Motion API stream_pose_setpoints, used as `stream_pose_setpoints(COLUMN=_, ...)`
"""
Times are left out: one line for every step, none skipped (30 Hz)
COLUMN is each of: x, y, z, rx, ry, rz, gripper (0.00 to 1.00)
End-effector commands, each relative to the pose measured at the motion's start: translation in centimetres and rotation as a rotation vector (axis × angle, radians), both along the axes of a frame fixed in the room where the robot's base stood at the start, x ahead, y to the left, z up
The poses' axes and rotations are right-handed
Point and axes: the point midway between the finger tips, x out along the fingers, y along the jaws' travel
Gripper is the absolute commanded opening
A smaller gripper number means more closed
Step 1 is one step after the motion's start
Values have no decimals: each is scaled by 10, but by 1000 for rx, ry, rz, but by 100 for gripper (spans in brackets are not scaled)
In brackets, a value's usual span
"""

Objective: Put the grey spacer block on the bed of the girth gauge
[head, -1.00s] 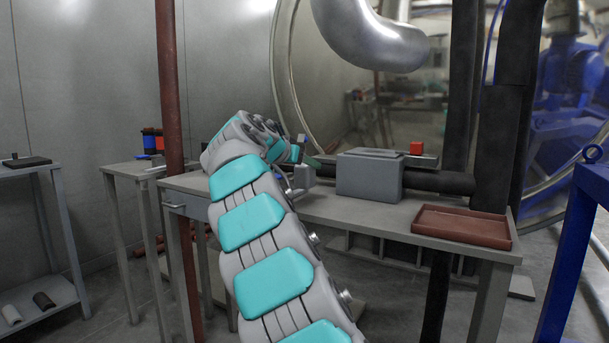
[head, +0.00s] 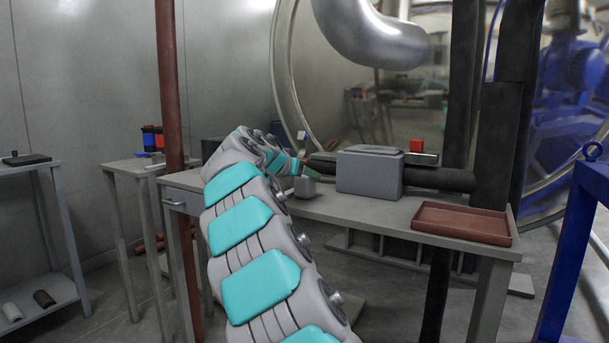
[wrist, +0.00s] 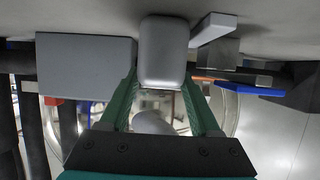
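The grey spacer block (head: 305,187) shows just past my fingertips, low over or on the worktable, left of a large grey box. In the wrist view the same block (wrist: 162,50) has rounded edges and sits between my two green fingers, which meet its sides. My gripper (wrist: 161,82), also in the head view (head: 295,169), is shut on it. Whether the block touches the table I cannot tell. I cannot clearly pick out the girth gauge; a pale bar and grey piece (wrist: 215,38) stand right of the block in the wrist view, and my arm hides part of that area.
The large grey box (head: 370,175) stands on the worktable (head: 350,210), left of the block in the wrist view (wrist: 85,62). A brown tray (head: 462,224) lies at the right. Table between box and front edge is bare.

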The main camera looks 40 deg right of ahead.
Motion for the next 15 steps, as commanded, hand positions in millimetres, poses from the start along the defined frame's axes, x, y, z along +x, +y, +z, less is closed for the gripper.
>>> stream_pose_setpoints(x=0, y=0, z=0, rx=0, ry=0, rz=0, gripper=70)
stream_pose_setpoints(x=0, y=0, z=0, rx=0, ry=0, rz=0, gripper=74)
stream_pose_setpoints(x=0, y=0, z=0, rx=0, ry=0, rz=0, gripper=78)
stream_pose_setpoints(x=0, y=0, z=0, rx=0, ry=0, rz=0, gripper=82)
stream_pose_setpoints(x=0, y=0, z=0, rx=0, ry=0, rz=0, gripper=85)
stream_pose_setpoints(x=0, y=0, z=0, rx=0, ry=0, rz=-1, gripper=90)
stream_pose_setpoints(x=0, y=0, z=0, rx=0, ry=0, rz=-1, gripper=91)
stream_pose_setpoints(x=0, y=0, z=0, rx=0, ry=0, rz=-1, gripper=91)
stream_pose_setpoints(x=0, y=0, z=0, rx=0, ry=0, rz=-1, gripper=91)
stream_pose_setpoints(x=0, y=0, z=0, rx=0, ry=0, rz=-1, gripper=91)
stream_pose_setpoints(x=0, y=0, z=0, rx=0, ry=0, rz=-1, gripper=91)
stream_pose_setpoints(x=0, y=0, z=0, rx=0, ry=0, rz=-1, gripper=91)
stream_pose_setpoints(x=0, y=0, z=0, rx=0, ry=0, rz=-1, gripper=91)
stream_pose_setpoints(x=0, y=0, z=1, rx=0, ry=0, rz=-1, gripper=91)
stream_pose_setpoints(x=0, y=0, z=2, rx=0, ry=0, rz=-1, gripper=91)
